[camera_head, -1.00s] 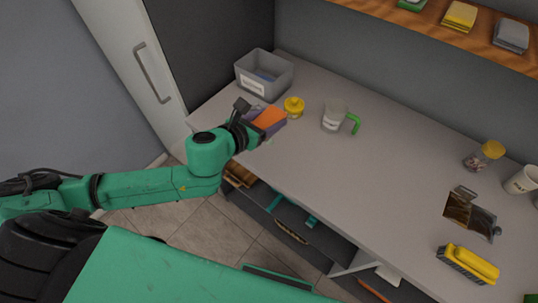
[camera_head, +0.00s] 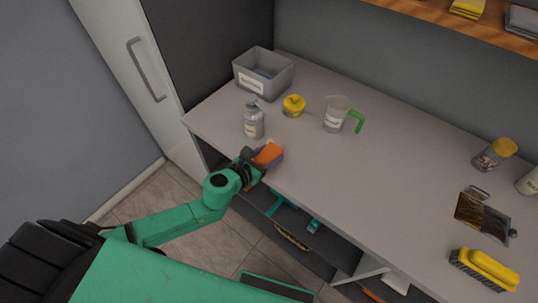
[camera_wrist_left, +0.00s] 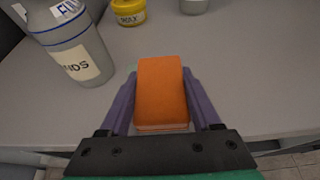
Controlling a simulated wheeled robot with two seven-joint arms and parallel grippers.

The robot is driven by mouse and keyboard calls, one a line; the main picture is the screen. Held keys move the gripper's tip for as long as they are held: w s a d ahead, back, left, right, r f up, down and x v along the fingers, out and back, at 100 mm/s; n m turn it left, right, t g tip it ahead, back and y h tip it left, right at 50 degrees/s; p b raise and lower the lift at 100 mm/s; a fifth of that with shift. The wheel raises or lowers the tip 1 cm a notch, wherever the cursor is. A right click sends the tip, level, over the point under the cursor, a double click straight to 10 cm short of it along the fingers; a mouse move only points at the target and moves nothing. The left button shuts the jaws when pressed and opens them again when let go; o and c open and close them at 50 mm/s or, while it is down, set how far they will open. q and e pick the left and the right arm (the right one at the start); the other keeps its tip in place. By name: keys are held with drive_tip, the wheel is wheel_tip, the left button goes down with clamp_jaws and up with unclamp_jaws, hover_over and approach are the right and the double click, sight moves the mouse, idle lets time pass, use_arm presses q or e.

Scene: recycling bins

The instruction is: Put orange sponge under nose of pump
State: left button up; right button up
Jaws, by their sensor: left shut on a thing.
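The orange sponge (camera_head: 268,154) is between the fingers of my left gripper (camera_head: 262,160), at the front edge of the counter. In the left wrist view the sponge (camera_wrist_left: 161,92) sits between the two purple fingers, which are shut on it. The grey pump bottle (camera_head: 253,120) stands upright on the counter just behind and left of the gripper, apart from the sponge. In the left wrist view the bottle (camera_wrist_left: 75,45) is at the upper left, with its top cut off, so its nose is not seen there. My right gripper is not in view.
A grey bin (camera_head: 263,75) stands at the back left. A yellow-lidded jar (camera_head: 293,106) and a measuring cup with green handle (camera_head: 337,114) are behind the sponge. A dustpan (camera_head: 482,212) and yellow brush (camera_head: 484,268) lie at right. The middle of the counter (camera_head: 370,170) is clear.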

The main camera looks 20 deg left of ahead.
use_arm(q)
drive_tip(key=shift+f, duration=0.2)
drive_tip(key=o, duration=1.4)
drive_tip(key=shift+r, duration=0.1)
drive_tip(key=shift+c, duration=0.2)
drive_tip(key=shift+o, duration=0.5)
drive_tip(key=shift+r, duration=0.2)
drive_tip(key=b+v, duration=0.2)
drive_tip(key=v, duration=1)
